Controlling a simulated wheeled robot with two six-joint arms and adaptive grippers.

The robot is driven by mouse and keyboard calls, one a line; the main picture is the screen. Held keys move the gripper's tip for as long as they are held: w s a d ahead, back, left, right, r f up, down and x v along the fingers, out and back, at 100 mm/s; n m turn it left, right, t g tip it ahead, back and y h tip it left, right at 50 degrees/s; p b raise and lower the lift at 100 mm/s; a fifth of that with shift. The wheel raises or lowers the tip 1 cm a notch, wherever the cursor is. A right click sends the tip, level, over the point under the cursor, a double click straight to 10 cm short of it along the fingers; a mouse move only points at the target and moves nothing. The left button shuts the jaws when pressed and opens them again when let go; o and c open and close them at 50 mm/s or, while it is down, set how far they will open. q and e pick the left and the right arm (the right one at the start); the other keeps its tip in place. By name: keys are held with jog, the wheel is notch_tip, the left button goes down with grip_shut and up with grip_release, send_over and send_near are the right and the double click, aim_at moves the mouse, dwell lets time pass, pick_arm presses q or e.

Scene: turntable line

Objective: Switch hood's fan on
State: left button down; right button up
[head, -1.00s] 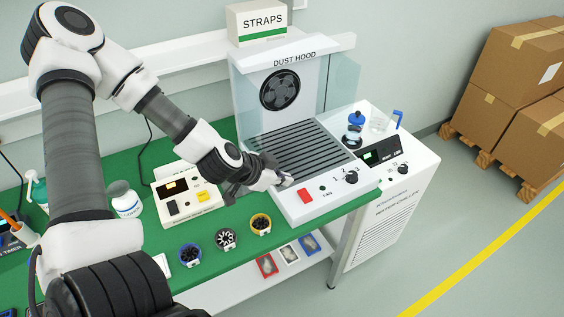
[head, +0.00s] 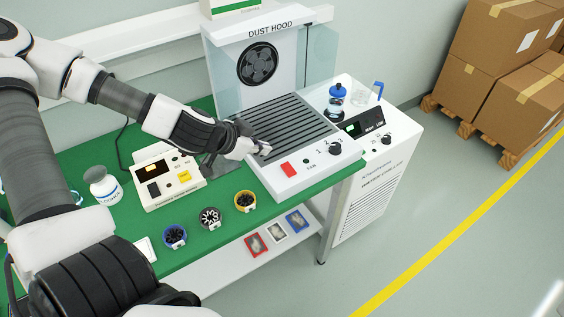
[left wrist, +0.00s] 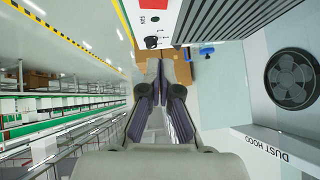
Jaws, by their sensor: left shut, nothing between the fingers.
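The dust hood (head: 271,30) stands on the green bench, with a round black fan (head: 257,64) in its back panel and a dark slotted grille (head: 290,122) in its top. Its front panel carries a red rocker switch (head: 288,169), a small dark lamp (head: 306,161) and a black knob (head: 335,148). My left gripper (head: 264,148) is shut and empty, just behind and left of the red switch, apart from it. In the left wrist view, the shut fingers (left wrist: 160,72) point toward the panel side, with the red switch (left wrist: 153,4) at the top edge and the knob (left wrist: 151,42) nearby. My right gripper is out of view.
A beige device (head: 168,178) and several small cups, one yellow-rimmed (head: 245,201), stand left of the hood. A water chiller (head: 375,190) with a blue-lidded jar (head: 337,94) on top is at the right. Boxes on pallets (head: 510,70) stand farther right; the floor between is clear.

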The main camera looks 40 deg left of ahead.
pick_arm(q)
jog(key=b, duration=1.1)
send_over(289, 165)
jog(key=s, duration=0.3)
jog(key=f, duration=0.7)
jog(key=shift+a+f, duration=0.25)
jog(key=f, duration=0.3)
jog(key=shift+w+b, duration=0.4)
jog(key=shift+a+f, duration=0.25)
jog(key=shift+d, duration=0.15)
jog(key=shift+f, duration=0.15)
jog(key=shift+s, duration=0.1)
